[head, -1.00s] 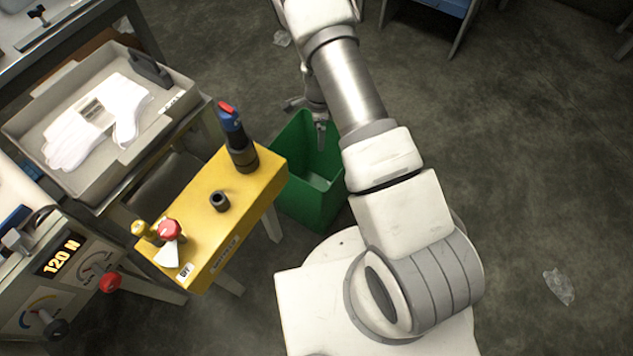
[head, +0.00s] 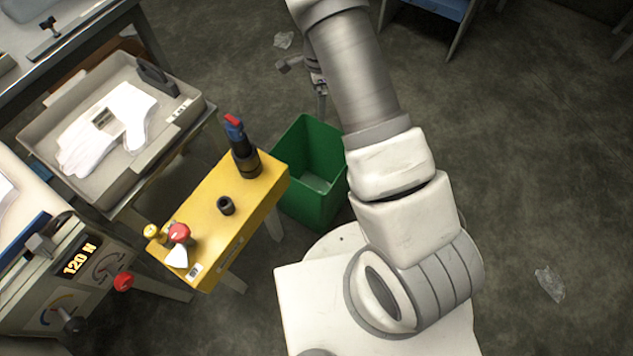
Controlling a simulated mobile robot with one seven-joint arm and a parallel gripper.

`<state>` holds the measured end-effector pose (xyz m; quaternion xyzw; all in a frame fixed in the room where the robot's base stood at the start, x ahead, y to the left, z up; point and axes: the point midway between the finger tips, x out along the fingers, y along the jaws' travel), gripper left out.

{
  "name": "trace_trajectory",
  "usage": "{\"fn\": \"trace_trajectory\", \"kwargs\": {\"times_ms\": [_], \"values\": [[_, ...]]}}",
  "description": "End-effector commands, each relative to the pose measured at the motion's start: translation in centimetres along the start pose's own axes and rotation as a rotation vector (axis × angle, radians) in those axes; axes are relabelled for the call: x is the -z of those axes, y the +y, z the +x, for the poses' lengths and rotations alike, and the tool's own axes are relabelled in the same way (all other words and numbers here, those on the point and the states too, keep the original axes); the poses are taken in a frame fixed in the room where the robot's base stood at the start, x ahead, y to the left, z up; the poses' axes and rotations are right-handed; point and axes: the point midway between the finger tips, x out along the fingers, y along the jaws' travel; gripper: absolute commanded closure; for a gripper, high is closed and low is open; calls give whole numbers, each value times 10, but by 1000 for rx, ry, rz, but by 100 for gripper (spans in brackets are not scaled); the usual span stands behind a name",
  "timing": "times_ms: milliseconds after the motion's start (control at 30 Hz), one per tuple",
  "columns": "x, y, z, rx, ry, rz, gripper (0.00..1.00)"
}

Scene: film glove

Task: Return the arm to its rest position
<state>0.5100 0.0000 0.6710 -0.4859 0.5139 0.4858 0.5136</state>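My arm reaches up the picture from my base and bends away near the top. My gripper (head: 314,82) shows only in part, small and dark, left of the forearm and just beyond the green bin. The arm hides much of it, and whether its fingers are apart is unclear. I see nothing held in it. A white glove (head: 131,112) lies in the grey tray (head: 122,180) at the upper left, with a small greyish rectangle on it.
The green bin (head: 302,205) stands on the floor left of my arm and looks empty. A yellow stand (head: 213,225) carries a blue-and-black tool (head: 241,150), a dark socket and a red knob. A console (head: 95,280) reads 120 N. Clear film (head: 549,283) lies on the open floor at right.

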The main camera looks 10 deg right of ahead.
Motion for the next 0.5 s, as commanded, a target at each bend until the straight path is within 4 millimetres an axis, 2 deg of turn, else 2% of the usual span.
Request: {"fn": "trace_trajectory", "kwargs": {"times_ms": [133,500], "values": [[0,0,-7,0,0,-1,3],[0,0,-7,0,0,0,3]]}}
